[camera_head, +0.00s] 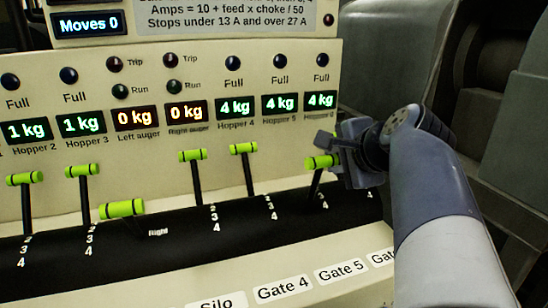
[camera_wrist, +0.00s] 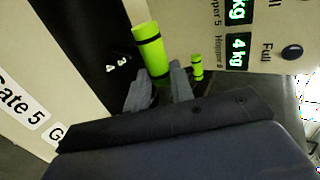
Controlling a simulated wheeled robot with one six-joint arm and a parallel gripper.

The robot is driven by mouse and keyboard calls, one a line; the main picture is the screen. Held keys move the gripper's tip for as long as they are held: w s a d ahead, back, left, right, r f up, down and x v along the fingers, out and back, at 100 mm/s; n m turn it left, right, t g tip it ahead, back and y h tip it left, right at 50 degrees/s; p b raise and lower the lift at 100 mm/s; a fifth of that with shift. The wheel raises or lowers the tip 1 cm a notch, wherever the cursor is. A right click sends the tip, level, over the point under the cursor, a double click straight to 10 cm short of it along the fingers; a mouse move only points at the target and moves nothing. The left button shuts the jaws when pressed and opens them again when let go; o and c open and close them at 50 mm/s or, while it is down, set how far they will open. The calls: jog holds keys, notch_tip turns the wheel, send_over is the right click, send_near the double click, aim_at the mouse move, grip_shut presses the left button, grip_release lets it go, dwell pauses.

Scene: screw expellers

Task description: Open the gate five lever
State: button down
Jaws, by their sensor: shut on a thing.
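The gate five lever (camera_head: 314,184) is a black stalk with a lime-green crossbar handle. Its column lines up with the Gate 5 label (camera_head: 341,271) on the front ledge. The handle sits lower than the gate four lever's handle (camera_head: 242,148), so it leans somewhat toward the front. My gripper (camera_head: 336,157) comes from the right and is shut on this handle. In the wrist view the green handle (camera_wrist: 148,48) stands at my gripper's fingers (camera_wrist: 160,88). The exact slot number is not readable.
A smaller green handle (camera_wrist: 197,67), likely gate six, stands just beyond my gripper; my gripper hides it in the head view. The lever (camera_head: 190,155) left of gate four is upright. A lower horizontal handle (camera_head: 123,208) lies further left. The Hopper 5 display (camera_head: 281,104) reads 4 kg.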

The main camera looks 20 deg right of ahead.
jog(key=shift+s+f, duration=0.2)
jog(key=shift+f, duration=0.1)
jog(key=c, duration=1.2)
grip_release()
jog(key=shift+c, duration=0.2)
jog(key=shift+w+r, duration=0.1)
jog(key=shift+r, duration=0.1)
